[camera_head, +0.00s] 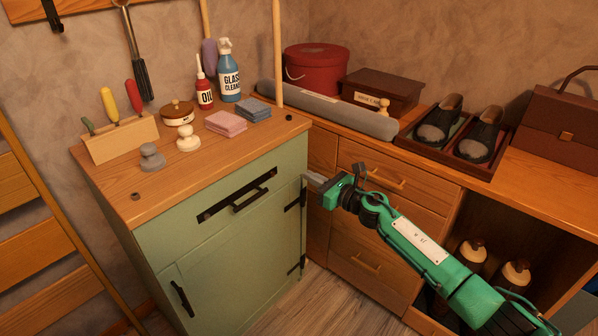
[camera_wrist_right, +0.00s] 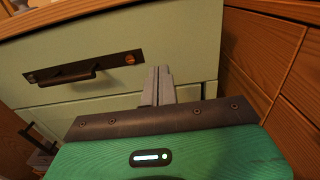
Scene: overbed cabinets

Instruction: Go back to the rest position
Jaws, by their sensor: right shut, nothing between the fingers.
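My right gripper (camera_head: 315,182) is at the right front corner of the green cabinet (camera_head: 222,262), in front of the wooden drawers. In the right wrist view its grey fingers (camera_wrist_right: 158,84) are together with nothing between them. They point towards the green cabinet front, beside its dark drawer handle (camera_wrist_right: 82,72). I cannot tell whether the fingertips touch the cabinet. The cabinet's drawer and door look closed. My right arm reaches in from the lower right. My left gripper is not in view.
The cabinet top holds a tool block (camera_head: 118,138), an oil bottle (camera_head: 204,92), a glass cleaner bottle (camera_head: 229,80) and folded cloths (camera_head: 226,123). Wooden drawers (camera_head: 376,220) stand close on the right, with a shoe tray (camera_head: 470,158) on top. A wooden ladder (camera_head: 35,245) stands left.

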